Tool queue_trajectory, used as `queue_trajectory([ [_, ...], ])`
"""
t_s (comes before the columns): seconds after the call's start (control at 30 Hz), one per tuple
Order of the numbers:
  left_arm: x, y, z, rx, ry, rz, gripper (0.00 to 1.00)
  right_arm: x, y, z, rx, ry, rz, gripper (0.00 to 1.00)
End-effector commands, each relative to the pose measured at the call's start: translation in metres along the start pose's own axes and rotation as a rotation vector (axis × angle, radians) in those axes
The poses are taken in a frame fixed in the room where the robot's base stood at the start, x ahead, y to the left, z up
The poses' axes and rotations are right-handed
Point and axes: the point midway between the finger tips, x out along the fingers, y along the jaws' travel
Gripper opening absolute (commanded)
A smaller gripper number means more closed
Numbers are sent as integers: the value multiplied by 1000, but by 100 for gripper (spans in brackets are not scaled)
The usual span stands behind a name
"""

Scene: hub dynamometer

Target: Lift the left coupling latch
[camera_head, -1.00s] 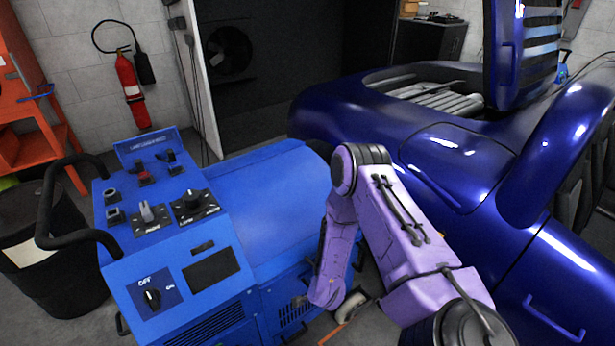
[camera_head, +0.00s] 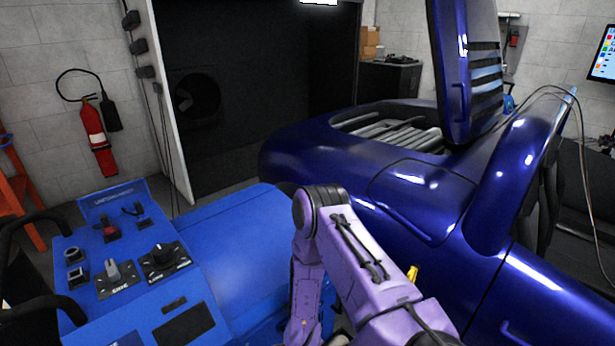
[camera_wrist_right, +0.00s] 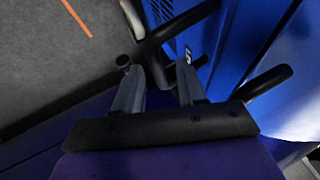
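I cannot clearly make out the left coupling latch in either view. The blue dynamometer unit (camera_head: 225,235) stands at the left in the head view, its near and lower side cut off or hidden behind my purple arm. In the right wrist view, my right gripper (camera_wrist_right: 156,75) has its two fingers apart, with no object visibly held. Dark bars pass near its fingertips: a curved dark bar (camera_wrist_right: 183,24) above and a dark lever-like bar (camera_wrist_right: 264,82) to the right, by a blue surface. I cannot tell whether the fingers touch either. My left gripper is not in view.
The dark blue car (camera_head: 345,170) with its hood raised stands right of the unit, close to my arm. The unit's panel has a grey knob (camera_head: 113,270) and a black knob (camera_head: 163,253). A fire extinguisher (camera_head: 97,140) hangs on the back wall.

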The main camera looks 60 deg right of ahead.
Motion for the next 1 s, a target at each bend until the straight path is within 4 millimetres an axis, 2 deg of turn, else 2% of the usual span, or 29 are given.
queue_trajectory([
  [0.17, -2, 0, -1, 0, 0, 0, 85, -9, -1, 0, -1, -2, -1, 40],
  [0.4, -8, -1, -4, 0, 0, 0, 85, -64, -2, 0, -1, -3, -1, 40],
  [0.6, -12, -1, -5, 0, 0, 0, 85, -98, -1, 0, 1, -1, -1, 40],
  [0.73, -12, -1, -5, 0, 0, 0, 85, -106, 0, 0, 0, 1, -1, 40],
  [1.0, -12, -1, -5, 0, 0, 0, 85, -106, 0, 0, 0, 0, 0, 40],
])
